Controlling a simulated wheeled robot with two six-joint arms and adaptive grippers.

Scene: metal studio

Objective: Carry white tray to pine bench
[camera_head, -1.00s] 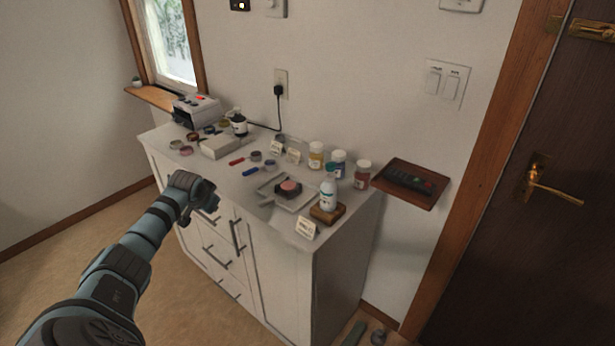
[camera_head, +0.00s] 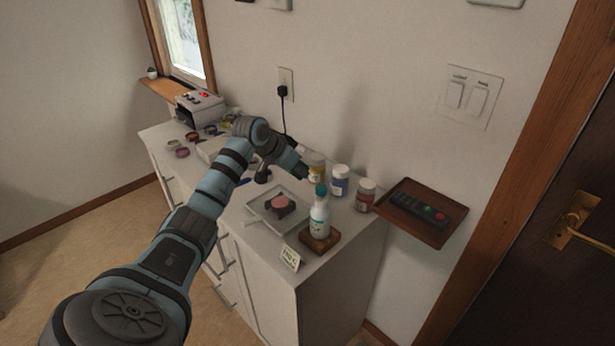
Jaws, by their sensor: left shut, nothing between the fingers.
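The white tray (camera_head: 291,220) is a shallow square dish on the white cabinet top, with a dark item and a pink round piece on it. My left gripper (camera_head: 298,168) is above the cabinet top, just behind the tray as seen here and apart from it. It is shut and empty. My left forearm and wrist cover part of the cabinet's middle and left side. My right gripper is not in view. I see nothing that I can tell is the pine bench.
A spray-type bottle (camera_head: 320,218) on a wooden block (camera_head: 322,242) stands right of the tray, with a small card (camera_head: 290,257) in front. Several jars (camera_head: 339,181) stand behind. A brown wall shelf (camera_head: 430,232) holds a remote. A grey box device (camera_head: 200,108) is far left.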

